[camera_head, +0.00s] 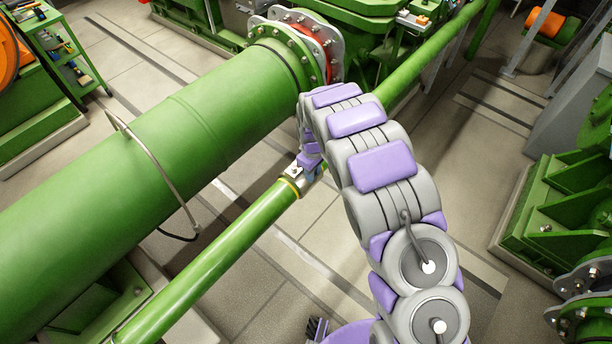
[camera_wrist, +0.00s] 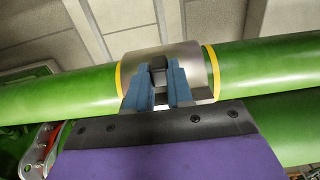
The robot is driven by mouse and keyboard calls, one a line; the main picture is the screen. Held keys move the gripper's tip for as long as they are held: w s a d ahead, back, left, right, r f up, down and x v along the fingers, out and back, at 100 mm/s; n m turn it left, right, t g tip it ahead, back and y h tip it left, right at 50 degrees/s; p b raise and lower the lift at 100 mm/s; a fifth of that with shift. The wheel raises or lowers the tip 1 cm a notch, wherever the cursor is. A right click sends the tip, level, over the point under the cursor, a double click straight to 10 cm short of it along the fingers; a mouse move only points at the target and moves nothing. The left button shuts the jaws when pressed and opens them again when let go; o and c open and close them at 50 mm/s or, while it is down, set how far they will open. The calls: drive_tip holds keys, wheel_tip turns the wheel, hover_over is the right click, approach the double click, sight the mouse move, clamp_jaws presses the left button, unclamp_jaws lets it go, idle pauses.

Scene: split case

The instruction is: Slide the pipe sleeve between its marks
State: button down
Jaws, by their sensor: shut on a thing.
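The pipe sleeve (camera_wrist: 139,62) is a short metal-grey collar around the thin green pipe (camera_wrist: 258,65). In the wrist view it sits between two yellow rings, the left mark (camera_wrist: 119,80) and the right mark (camera_wrist: 213,70). My arm hides most of the sleeve there.
A thick green pipe (camera_head: 150,150) runs parallel on the left, with a bolted flange (camera_head: 310,45) at its far end. A thin curved grey bar (camera_head: 150,165) arches against it. Green machinery (camera_head: 560,200) stands at the right. Tiled floor is open between.

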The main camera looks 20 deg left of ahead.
drive_tip(key=c, duration=1)
unclamp_jaws()
drive_tip(key=shift+s, duration=0.15)
wheel_tip(320, 180, up, 17)
drive_tip(key=p, duration=0.2)
drive_tip(key=shift+a+r, duration=0.1)
drive_tip(key=shift+c, duration=0.5)
